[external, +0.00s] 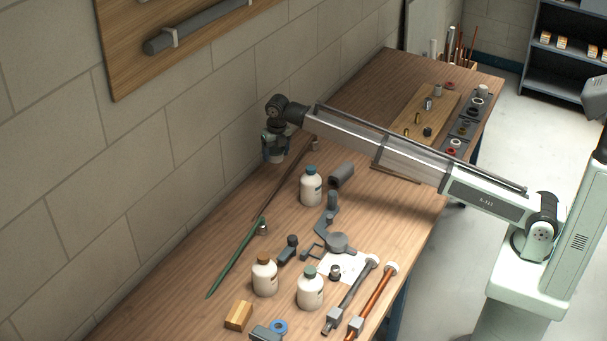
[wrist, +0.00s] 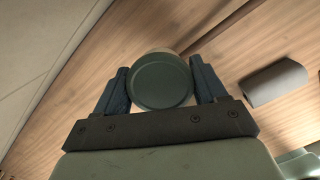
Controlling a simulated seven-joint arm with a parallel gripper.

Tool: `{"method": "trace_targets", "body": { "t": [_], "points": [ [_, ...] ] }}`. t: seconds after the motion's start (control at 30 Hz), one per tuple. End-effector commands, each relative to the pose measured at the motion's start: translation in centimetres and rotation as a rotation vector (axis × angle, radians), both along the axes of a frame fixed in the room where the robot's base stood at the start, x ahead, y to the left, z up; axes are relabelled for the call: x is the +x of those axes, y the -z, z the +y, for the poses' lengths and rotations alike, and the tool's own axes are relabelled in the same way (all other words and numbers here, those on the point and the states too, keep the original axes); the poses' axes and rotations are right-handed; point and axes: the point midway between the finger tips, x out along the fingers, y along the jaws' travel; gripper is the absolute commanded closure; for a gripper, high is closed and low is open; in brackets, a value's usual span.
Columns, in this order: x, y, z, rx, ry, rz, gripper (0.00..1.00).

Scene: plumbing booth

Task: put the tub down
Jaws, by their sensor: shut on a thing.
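My gripper (wrist: 163,80) is shut on a tub, with one dark blue-grey finger on each side of it. The tub's round dark green lid (wrist: 162,82) faces the wrist camera, and a little of its pale body shows around the lid. In the external view the tub (external: 275,156) hangs below my gripper (external: 273,143), in front of the block wall near the back edge of the wooden workbench (external: 190,290). It looks upright and appears above the bench top; the exact gap is hard to tell.
A white green-capped bottle (external: 311,188) and a dark grey cylinder (external: 342,174) stand to the right. A thin brown rod (external: 284,181) and a green rod (external: 236,258) lie near the wall. More bottles and tools crowd the front. Bare wood shows behind my arm.

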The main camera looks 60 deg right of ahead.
Motion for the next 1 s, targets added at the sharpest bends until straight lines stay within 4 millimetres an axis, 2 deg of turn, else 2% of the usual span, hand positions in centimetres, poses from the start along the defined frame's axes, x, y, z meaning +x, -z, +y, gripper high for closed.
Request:
{"method": "trace_targets", "body": {
  "t": [0.03, 0.1, 0.2, 0.3, 0.57, 0.9, 1.0],
  "points": [
    [-0.2, 0.0, -2.1, 0.001, 0.022, -0.002, 0.62],
    [-0.3, -0.1, -4.1, 0.002, 0.043, -0.002, 0.62],
    [-0.8, -0.1, -6.2, 0.003, 0.06, -0.002, 0.62],
    [-1.6, 0.0, -7.5, 0.003, 0.056, -0.003, 0.62],
    [-1.9, 0.8, -7.1, -0.001, -0.012, 0.004, 0.62],
    [-1.9, 5.8, -7.1, 0.0, -0.014, 0.005, 0.62],
    [-1.9, 6.4, -7.1, -0.001, -0.014, 0.004, 0.62]
  ]
}}
